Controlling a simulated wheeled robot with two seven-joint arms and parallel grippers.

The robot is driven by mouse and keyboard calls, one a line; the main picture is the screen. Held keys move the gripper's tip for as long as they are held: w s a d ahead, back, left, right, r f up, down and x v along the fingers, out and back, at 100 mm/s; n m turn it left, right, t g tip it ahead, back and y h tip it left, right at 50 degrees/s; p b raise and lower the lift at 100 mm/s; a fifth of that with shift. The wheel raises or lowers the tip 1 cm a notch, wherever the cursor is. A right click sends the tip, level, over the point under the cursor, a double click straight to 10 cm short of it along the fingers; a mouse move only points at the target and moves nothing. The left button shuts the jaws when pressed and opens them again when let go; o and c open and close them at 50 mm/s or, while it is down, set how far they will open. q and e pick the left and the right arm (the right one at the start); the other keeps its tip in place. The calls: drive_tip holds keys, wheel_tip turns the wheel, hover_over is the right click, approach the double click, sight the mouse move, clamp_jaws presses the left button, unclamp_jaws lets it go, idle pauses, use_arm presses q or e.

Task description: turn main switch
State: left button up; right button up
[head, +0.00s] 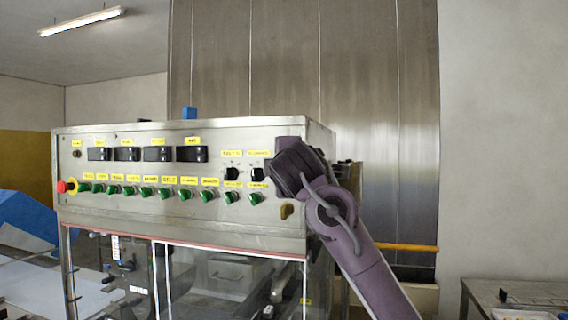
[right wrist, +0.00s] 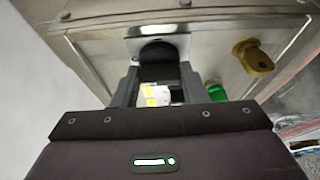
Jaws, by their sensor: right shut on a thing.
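The main switch (right wrist: 157,50) is a black rounded knob on a square metal plate, seen in the right wrist view. My right gripper (right wrist: 157,76) has its two fingers on either side of the knob and is shut on it. In the head view my right gripper (head: 276,168) is against the right end of the control panel (head: 225,216), and its wrist hides the switch there. The switch's angle is hard to tell. My left gripper is not in view.
A brass-coloured knob (head: 286,211) sits below my right gripper and also shows in the right wrist view (right wrist: 253,57). Green knobs (head: 208,196), black selectors (head: 231,174) and a red emergency button (head: 62,187) line the panel. A table (head: 530,292) stands at right.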

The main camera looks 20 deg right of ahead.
idle(0.3)
drive_tip(key=o, duration=1)
drive_tip(key=shift+w, duration=0.1)
drive_tip(key=shift+c, duration=0.2)
drive_tip(key=b+v, duration=0.4)
drive_tip(key=v, duration=0.4)
